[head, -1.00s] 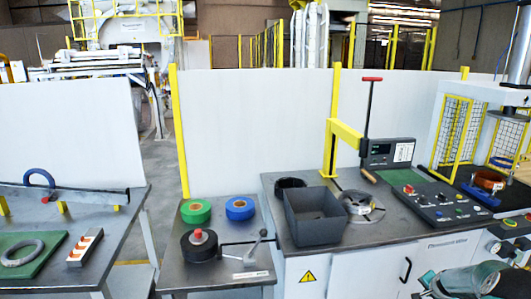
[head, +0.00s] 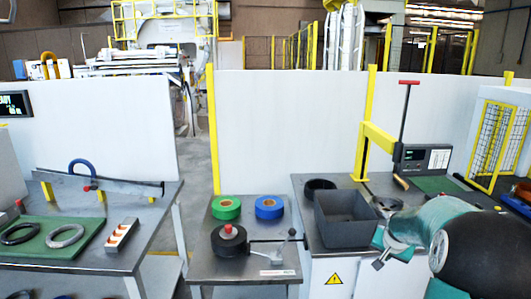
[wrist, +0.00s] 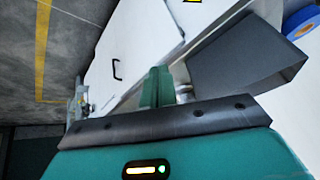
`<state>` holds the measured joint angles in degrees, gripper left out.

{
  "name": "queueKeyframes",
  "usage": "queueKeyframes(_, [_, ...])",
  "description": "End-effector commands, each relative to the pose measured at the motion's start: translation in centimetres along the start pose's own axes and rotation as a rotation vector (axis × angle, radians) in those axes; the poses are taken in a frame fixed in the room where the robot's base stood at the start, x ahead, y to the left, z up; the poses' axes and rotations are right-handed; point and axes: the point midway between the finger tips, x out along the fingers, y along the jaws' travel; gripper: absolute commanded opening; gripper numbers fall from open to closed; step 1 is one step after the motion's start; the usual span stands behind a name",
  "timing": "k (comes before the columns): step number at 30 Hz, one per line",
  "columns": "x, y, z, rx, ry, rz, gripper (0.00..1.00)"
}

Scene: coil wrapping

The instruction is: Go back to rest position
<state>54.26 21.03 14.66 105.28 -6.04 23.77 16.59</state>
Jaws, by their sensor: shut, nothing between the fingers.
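My gripper shows in the wrist view (wrist: 157,84) as teal fingers closed together with nothing between them. In the head view my teal and black arm reaches in from the lower right, with its end just right of the grey open bin (head: 347,234).
The middle table holds a green tape roll (head: 226,207), a blue tape roll (head: 269,207) and a black roll (head: 229,243). The left table has rings on a green mat (head: 50,250). A yellow post (head: 365,140) stands behind the bin. Grey floor lies between the tables.

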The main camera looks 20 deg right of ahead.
Motion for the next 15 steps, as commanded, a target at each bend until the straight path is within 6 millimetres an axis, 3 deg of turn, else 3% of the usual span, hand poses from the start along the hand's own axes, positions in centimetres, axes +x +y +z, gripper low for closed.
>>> queueKeyframes(1, [-2.3, -2.4, 1.0, -0.055, 0.0, -0.006, 0.0])
queueKeyframes(6, [-9.0, -8.1, 5.5, -0.215, -0.017, -0.025, 0.0])
queueKeyframes(10, [-13.9, -11.2, 9.5, -0.328, -0.025, -0.048, 0.0])
queueKeyframes(15, [-19.9, -13.6, 15.2, -0.466, -0.035, -0.09, 0.0])
